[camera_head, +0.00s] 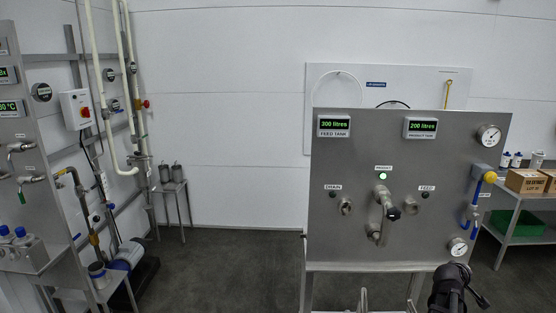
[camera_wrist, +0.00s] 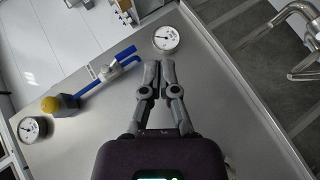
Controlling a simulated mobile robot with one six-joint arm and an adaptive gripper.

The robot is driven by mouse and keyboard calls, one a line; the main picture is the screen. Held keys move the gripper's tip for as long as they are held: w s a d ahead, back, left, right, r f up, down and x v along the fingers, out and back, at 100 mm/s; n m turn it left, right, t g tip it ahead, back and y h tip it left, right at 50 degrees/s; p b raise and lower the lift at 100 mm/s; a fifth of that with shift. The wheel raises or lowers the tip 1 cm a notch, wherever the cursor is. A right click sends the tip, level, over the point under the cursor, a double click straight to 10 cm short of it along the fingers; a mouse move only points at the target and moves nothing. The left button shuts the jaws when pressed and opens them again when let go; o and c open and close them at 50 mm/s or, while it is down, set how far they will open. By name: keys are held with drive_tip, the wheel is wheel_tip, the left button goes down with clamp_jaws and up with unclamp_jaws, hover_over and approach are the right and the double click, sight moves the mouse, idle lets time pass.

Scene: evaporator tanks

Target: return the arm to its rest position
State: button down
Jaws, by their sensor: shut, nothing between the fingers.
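My gripper (camera_wrist: 159,90) is shut and empty in the wrist view, its two fingertips together in front of the steel panel. A white round gauge (camera_wrist: 166,39) lies just beyond the fingertips in that picture. In the head view part of my arm (camera_head: 449,290) shows at the bottom right, low in front of the steel panel (camera_head: 450,200). The fingertips cannot be made out there. I cannot tell whether the gripper touches the panel.
The panel carries a blue-handled valve (camera_head: 474,212), a yellow knob (camera_head: 490,177), gauges and pipe fittings. A shelf with boxes (camera_head: 526,181) stands at the right. Pipework and a blue pump (camera_head: 130,252) stand at the left. The floor (camera_head: 230,270) between is clear.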

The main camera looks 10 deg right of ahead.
drive_tip(key=w+a+f+y, duration=0.2)
drive_tip(key=w+a, duration=0.1)
drive_tip(key=a, duration=0.6)
drive_tip(key=w+a+f+m+y, duration=0.1)
drive_tip(key=w+a+f+y, duration=0.15)
drive_tip(key=a, duration=0.65)
drive_tip(key=w+a+f+y, duration=0.2)
drive_tip(key=w+a+f, duration=0.15)
drive_tip(key=a, duration=0.55)
drive_tip(key=s+a+f+g+y, duration=0.1)
drive_tip(key=s+a+g+y, duration=0.1)
drive_tip(key=a, duration=1.2)
drive_tip(key=s+a+f+g+y, duration=0.1)
drive_tip(key=s+a+g+y, duration=0.1)
drive_tip(key=a, duration=1.2)
drive_tip(key=shift+s+a+f+g+y, duration=0.3)
drive_tip(key=shift+s+g+y, duration=0.15)
drive_tip(key=shift+y, duration=0.2)
drive_tip(key=shift+r, duration=0.1)
